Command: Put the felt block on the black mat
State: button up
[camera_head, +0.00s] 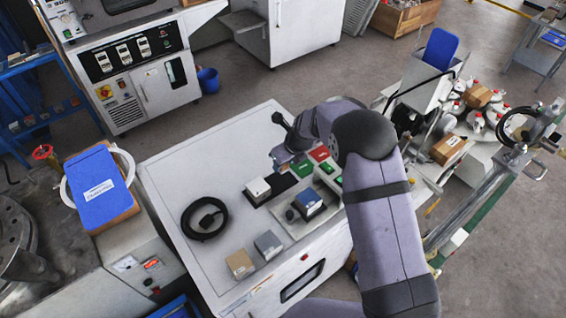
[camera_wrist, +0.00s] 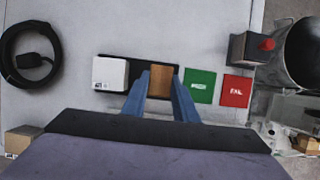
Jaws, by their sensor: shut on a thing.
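My gripper (camera_wrist: 163,95) has two blue fingers, shut on a brown block (camera_wrist: 161,80) in the wrist view. This seems to be the felt block, though its material cannot be told. The black mat (camera_wrist: 138,69) is a dark strip behind and around it, with a white block (camera_wrist: 110,73) on its left part. The brown block is over the mat's right part; whether it touches the mat cannot be told. In the head view the mat (camera_head: 283,186) shows beside the white block (camera_head: 258,188); my gripper (camera_head: 281,163) is just beyond, and the held block cannot be made out.
A green pad (camera_wrist: 200,86) and a red FAIL pad (camera_wrist: 236,91) lie right of the mat. A coiled black cable (camera_head: 204,217) lies at left. A grey block (camera_head: 268,244) and a tan block (camera_head: 240,264) stand near the front edge.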

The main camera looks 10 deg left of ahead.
jog(key=shift+f+b, duration=1.8)
jog(key=shift+b, duration=0.1)
jog(key=shift+f+b, duration=0.4)
jog(key=shift+f, duration=0.7)
jog(key=shift+f+p, duration=0.2)
jog(key=shift+p, duration=0.15)
jog(key=o, duration=1.5)
jog(key=shift+r+p, duration=3)
jog(key=shift+p, duration=0.4)
